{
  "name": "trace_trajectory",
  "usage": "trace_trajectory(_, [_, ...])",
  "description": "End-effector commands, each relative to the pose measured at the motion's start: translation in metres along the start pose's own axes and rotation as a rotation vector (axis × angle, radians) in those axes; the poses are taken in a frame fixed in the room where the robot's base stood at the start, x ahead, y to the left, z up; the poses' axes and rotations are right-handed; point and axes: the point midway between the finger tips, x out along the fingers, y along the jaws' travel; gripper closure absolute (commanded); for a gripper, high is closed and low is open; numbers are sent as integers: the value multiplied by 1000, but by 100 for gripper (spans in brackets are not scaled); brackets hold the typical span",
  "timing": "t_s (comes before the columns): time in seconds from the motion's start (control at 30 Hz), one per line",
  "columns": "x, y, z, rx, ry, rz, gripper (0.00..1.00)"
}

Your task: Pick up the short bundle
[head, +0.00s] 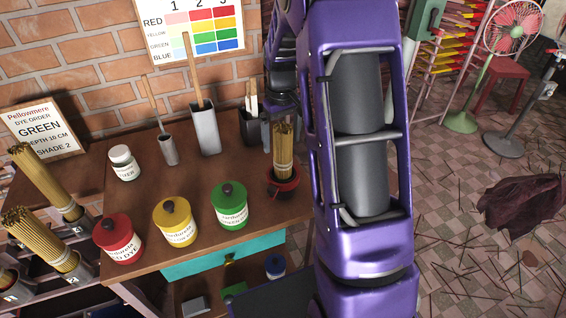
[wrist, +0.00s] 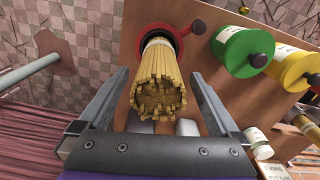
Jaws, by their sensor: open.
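A bundle of tan sticks (head: 283,152) stands upright in a small red cup (head: 283,187) on the wooden table, near its right end. In the wrist view the bundle (wrist: 160,80) shows end-on, its cut tips toward the camera and its far end in the red cup (wrist: 172,30). My gripper (wrist: 158,74) is open, with one finger on each side of the bundle and a visible gap on both sides. In the head view my arm hides most of the gripper. Two more bundles (head: 45,182) (head: 40,238) lean in numbered holders at the left.
Red (head: 118,240), yellow (head: 175,223) and green (head: 229,206) dye jars stand left of the cup. Grey holders with sticks (head: 205,130) and a white jar (head: 124,163) stand behind. A dye order sign (head: 43,130) leans at the wall. The floor lies right.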

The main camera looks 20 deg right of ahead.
Motion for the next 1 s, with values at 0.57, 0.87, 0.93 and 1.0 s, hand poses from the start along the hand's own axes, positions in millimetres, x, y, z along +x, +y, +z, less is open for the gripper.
trace_trajectory(0.57, [32, 2, 2, 0, 0, -1, 16])
trace_trajectory(0.87, [32, 2, 2, 0, 0, -1, 70])
trace_trajectory(0.93, [32, 2, 2, 0, 0, -1, 82])
trace_trajectory(1.0, [32, 2, 2, 0, 0, 0, 95])
